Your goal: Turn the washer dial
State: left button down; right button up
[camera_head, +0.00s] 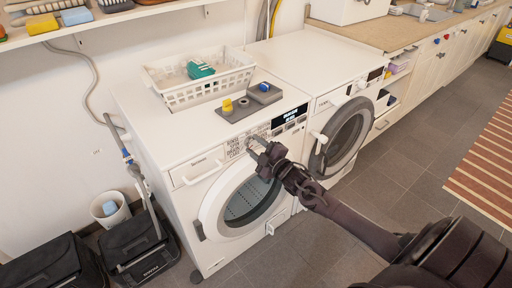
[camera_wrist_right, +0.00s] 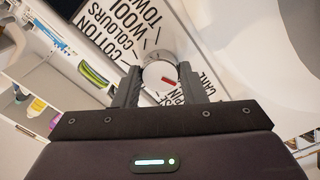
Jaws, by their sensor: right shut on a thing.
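My right gripper (camera_head: 262,149) reaches the washer's front panel. In the right wrist view its two fingers (camera_wrist_right: 161,82) stand on either side of the dial and are shut on it. In the head view the dial is mostly hidden behind the gripper. My left gripper is not in view.
A white basket (camera_head: 190,95) and a grey tray (camera_head: 238,112) with a yellow piece sit on top of the left washer.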

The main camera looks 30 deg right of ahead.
jog(key=shift+n, duration=0.6)
jog(key=o, duration=1)
jog(key=shift+s, duration=0.1)
